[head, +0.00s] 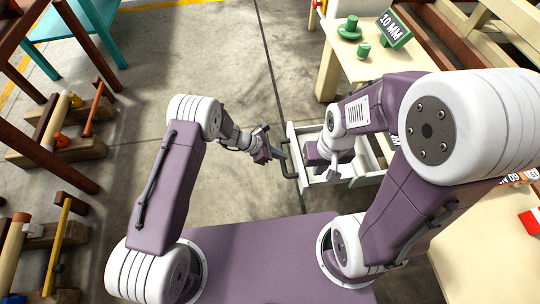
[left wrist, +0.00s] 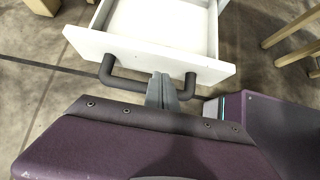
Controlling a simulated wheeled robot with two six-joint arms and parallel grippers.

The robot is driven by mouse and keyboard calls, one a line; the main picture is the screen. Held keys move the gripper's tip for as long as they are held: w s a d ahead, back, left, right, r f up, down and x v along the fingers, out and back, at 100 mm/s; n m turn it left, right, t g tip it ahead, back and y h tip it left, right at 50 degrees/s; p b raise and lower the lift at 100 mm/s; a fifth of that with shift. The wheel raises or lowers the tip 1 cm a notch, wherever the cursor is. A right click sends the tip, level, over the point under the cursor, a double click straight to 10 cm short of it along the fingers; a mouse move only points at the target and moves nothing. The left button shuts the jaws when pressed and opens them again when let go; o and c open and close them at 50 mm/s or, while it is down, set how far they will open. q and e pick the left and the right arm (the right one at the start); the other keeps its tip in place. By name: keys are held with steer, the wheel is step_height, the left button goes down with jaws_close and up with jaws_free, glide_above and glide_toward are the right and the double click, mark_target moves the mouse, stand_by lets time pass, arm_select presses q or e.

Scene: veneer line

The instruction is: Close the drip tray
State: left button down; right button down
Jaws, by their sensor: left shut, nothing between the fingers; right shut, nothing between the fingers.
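The drip tray (head: 294,141) is a white, open-topped drawer standing out toward my left gripper, with its inside visible. Its front panel (left wrist: 135,52) and dark bar handle (left wrist: 125,82) fill the upper part of the left wrist view. The handle (head: 290,172) also shows in the head view. My left gripper (head: 279,154) is shut and empty right at the handle; its fingertips (left wrist: 162,88) overlap the bar, and I cannot tell whether they touch. My right gripper (head: 333,174) is shut and empty, seen over the tray, which it partly hides.
A pale table (head: 350,66) with green parts (head: 349,28) and a "10 MM" sign (head: 392,29) stands beyond the tray. Another pale table (head: 470,235) lies at the right. Wooden racks (head: 60,150) stand at the left. The concrete floor (head: 200,60) between is clear.

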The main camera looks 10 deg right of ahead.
mark_target(295, 156)
arm_select(q)
steer(key=shift+w+d+r+b, duration=0.1)
steer(key=shift+d+b, duration=0.25)
steer(key=shift+d, duration=1.05)
arm_select(e)
steer(key=shift+f, duration=0.6)
arm_select(q)
steer(key=shift+d, duration=0.1)
